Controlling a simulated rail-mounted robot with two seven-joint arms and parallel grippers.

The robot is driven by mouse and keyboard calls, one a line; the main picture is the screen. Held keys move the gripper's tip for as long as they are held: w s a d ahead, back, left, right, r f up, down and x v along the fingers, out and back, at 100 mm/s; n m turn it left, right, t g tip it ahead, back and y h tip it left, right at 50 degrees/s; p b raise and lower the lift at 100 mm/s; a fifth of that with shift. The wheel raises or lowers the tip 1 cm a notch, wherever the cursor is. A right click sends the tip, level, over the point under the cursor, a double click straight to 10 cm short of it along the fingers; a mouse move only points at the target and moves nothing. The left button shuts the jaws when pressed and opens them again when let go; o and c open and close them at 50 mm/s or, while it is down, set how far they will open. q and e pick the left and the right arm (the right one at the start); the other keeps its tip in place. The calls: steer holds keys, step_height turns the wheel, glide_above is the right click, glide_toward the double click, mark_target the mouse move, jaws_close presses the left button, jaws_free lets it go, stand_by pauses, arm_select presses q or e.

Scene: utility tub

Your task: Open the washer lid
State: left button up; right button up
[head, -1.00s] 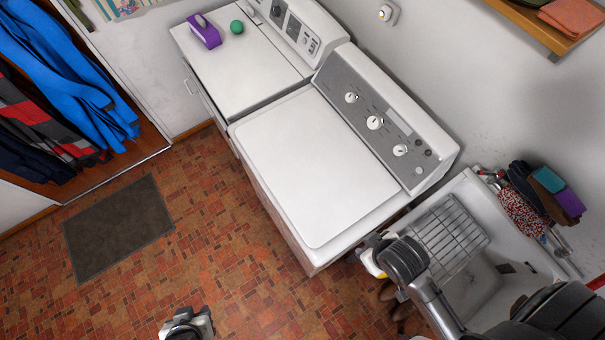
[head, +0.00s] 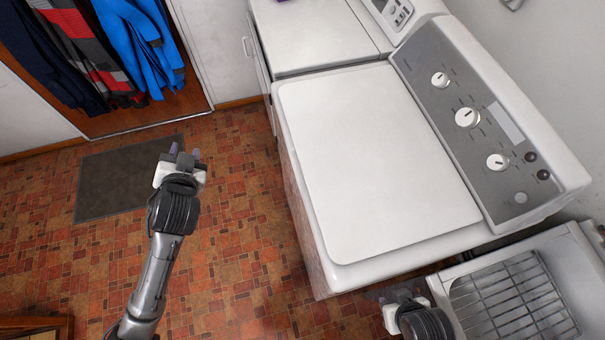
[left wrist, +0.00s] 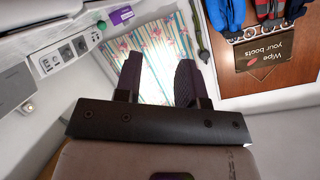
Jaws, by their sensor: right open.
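The washer (head: 325,245) stands right of centre in the head view, with its white lid (head: 375,165) lying flat and closed. Its grey control panel (head: 480,130) with white knobs runs along the back. My left gripper (head: 183,152) is over the floor, left of the washer and apart from it. Its two dark fingers (left wrist: 158,75) are spread with nothing between them in the left wrist view. My right gripper (head: 395,297) is open by the washer's near right corner, below the lid in the picture. Whether it touches the washer cannot be told.
A second white appliance (head: 315,35) adjoins the washer at the back left. A utility tub (head: 590,265) with a wire rack (head: 515,300) stands at the right. Coats (head: 90,50) hang at the upper left. A dark mat (head: 110,185) lies on the otherwise clear tile floor.

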arm_select(q)
steer(key=w+f+m+t+b, duration=0.2)
steer(key=w+t+b, duration=0.2)
steer(key=w+b, duration=0.15)
steer(key=m+g+h+b, duration=0.5)
steer(key=m+g+h, duration=0.9)
steer(key=m+h, duration=0.95)
glide_toward(305, 159)
steer(key=d+m+y, duration=0.1)
steer(key=d, duration=0.1)
steer(key=w+d+r+m+y+b, duration=0.1)
steer(key=d, duration=0.2)
steer(key=d+r+m+y+b, duration=0.1)
steer(key=d, duration=0.2)
steer(key=shift+w, duration=0.3)
steer(key=shift+w+d, duration=0.15)
steer(key=shift+d, duration=0.55)
arm_select(e)
step_height(305, 159, down, 15)
steer(key=shift+f, duration=0.2)
steer(key=shift+a, duration=0.1)
arm_select(q)
steer(key=shift+c, duration=0.2)
